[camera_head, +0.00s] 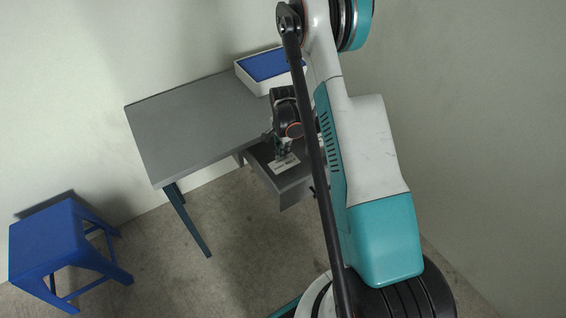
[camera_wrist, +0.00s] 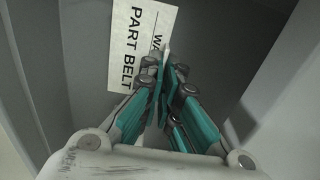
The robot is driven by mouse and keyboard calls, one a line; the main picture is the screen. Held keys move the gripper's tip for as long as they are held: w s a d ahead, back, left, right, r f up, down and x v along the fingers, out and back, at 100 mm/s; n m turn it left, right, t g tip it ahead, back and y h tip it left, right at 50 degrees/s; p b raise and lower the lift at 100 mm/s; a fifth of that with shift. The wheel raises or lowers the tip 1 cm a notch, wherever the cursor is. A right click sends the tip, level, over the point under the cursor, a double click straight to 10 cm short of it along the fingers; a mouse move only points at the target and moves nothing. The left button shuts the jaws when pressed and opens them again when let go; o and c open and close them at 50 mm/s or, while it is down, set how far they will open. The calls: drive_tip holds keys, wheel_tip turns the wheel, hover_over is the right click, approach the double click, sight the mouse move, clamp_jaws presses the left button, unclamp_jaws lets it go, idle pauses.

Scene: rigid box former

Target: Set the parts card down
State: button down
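The parts card (camera_head: 285,165) is a white card with black print. In the wrist view, the card (camera_wrist: 138,45) reads "PART BELT" and lies beyond and to the left of my fingertips. My gripper (camera_head: 283,154) points down into the open grey drawer (camera_head: 292,188) under the desk. In the wrist view, the fingers of my gripper (camera_wrist: 163,72) are close together, with the card's near edge between the tips. The fingers cover part of the print. I cannot tell whether the card touches the drawer floor.
The grey desk (camera_head: 195,122) stands against the wall, its left top clear. A white tray with a blue inside (camera_head: 270,66) sits at its back right. A blue stool (camera_head: 52,240) stands at the lower left. The drawer walls (camera_wrist: 283,85) rise close beside my gripper.

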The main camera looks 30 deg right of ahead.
drive_tip(key=shift+f+b, duration=0.85)
drive_tip(key=shift+f, duration=1.5)
drive_tip(key=shift+r, duration=0.1)
drive_tip(key=c, duration=1.8)
unclamp_jaws()
wheel_tip(320, 180, up, 12)
drive_tip(key=p, duration=0.4)
